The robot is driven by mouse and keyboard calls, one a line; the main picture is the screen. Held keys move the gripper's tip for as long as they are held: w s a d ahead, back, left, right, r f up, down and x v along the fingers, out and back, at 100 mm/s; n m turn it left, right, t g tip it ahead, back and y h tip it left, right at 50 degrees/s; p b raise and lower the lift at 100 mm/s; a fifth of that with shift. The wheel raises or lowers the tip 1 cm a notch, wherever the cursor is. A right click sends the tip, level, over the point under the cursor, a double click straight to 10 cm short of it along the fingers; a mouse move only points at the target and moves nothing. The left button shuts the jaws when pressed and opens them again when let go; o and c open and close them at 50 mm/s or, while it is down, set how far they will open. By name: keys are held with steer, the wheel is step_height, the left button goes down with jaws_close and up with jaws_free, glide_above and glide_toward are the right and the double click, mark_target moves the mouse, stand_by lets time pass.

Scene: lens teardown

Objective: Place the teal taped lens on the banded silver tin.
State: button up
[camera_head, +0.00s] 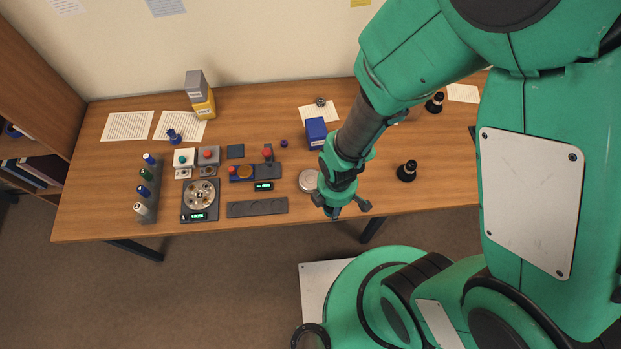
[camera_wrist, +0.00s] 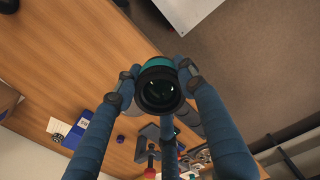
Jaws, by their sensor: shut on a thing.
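My gripper (camera_head: 341,209) hangs near the front edge of the table, just right of the silver tin. In the wrist view, my gripper (camera_wrist: 158,86) has its blue fingers shut around a black lens (camera_wrist: 158,90) with a teal band showing at its upper edge. The lens faces the wrist camera and is held clear of the table. In the head view I cannot make the lens out among the fingers. The silver tin (camera_head: 308,180) is a low round tin with a bare top, close left of my gripper. Its band is too small to tell.
A blue box (camera_head: 316,133) stands behind the tin. A dark flat tray (camera_head: 257,207) lies left of it, with a scale (camera_head: 200,198) further left. A black lens-like piece (camera_head: 407,171) stands to the right of my arm. Bare wood lies around the tin's right side.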

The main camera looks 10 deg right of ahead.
steer(key=shift+f, duration=1.85)
steer(key=shift+w, duration=0.1)
glide_above(310, 179)
steer(key=shift+f, duration=0.75)
steer(key=shift+f, duration=0.1)
steer(key=shift+f, duration=1.65)
steer(key=shift+f, duration=0.15)
steer(key=o, duration=1.3)
